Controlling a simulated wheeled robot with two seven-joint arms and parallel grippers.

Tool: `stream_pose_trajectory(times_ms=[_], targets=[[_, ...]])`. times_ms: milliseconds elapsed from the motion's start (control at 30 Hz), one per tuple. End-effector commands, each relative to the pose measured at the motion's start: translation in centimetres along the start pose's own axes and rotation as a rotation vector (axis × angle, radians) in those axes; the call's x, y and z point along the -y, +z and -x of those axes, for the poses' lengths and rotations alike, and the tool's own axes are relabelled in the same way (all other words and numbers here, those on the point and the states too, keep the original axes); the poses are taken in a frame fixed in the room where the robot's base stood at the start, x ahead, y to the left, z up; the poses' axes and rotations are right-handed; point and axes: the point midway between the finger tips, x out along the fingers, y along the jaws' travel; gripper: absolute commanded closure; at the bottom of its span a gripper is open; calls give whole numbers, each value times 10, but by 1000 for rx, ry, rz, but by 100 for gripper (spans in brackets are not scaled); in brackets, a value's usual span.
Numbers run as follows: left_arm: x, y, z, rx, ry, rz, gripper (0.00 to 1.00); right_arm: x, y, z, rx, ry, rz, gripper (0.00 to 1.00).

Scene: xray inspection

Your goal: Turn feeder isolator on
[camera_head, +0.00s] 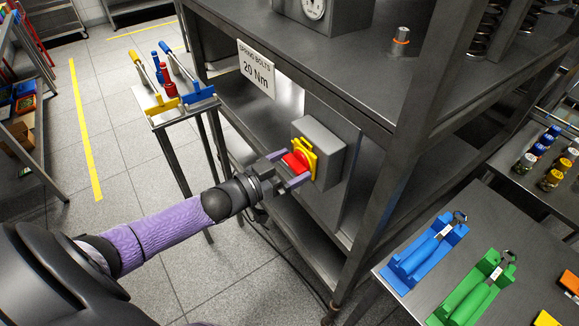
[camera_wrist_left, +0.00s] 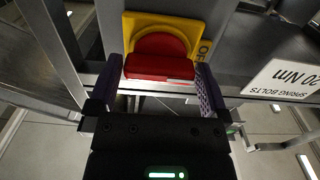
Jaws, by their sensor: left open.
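The feeder isolator is a grey box (camera_head: 322,146) with a yellow plate (camera_head: 309,152) and a red handle (camera_head: 296,162), fixed to a panel under the steel bench. In the left wrist view, the red handle (camera_wrist_left: 160,67) lies in front of the yellow plate (camera_wrist_left: 205,27), where part of the lettering "OF" shows. My left gripper (camera_head: 281,168) is open at the handle. Its purple fingers stand on either side of the red handle; I cannot tell whether they touch it. My right gripper is not in view.
A sign reading "SPRING BOLTS 20 Nm" (camera_head: 256,69) hangs on the bench edge, left of the isolator. A small table (camera_head: 187,116) with tools stands at the back left. A side table (camera_head: 398,272) with blue and green tool holders stands at the right.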

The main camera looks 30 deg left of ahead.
Motion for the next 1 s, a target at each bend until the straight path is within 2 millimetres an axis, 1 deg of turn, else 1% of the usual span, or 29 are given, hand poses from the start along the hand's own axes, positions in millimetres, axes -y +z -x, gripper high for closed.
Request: stream_pose_trajectory(times_ms=[167,200,267,300,367,400,467,500,533,767,1000], targets=[[0,0,0,1,0,0,0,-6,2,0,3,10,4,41],[0,0,0,1,0,0,2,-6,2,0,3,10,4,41],[0,0,0,1,0,0,15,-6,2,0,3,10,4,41],[0,0,0,1,0,0,23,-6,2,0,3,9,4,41],[0,0,0,1,0,0,36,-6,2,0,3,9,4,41],[0,0,0,1,0,0,44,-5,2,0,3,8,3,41],[0,0,0,1,0,0,57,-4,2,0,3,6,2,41],[0,0,0,1,0,0,66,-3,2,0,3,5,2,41],[0,0,0,1,0,0,68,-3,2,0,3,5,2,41],[0,0,0,1,-1,-28,68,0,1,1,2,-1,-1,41],[0,0,0,1,-2,-160,68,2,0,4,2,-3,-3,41]])
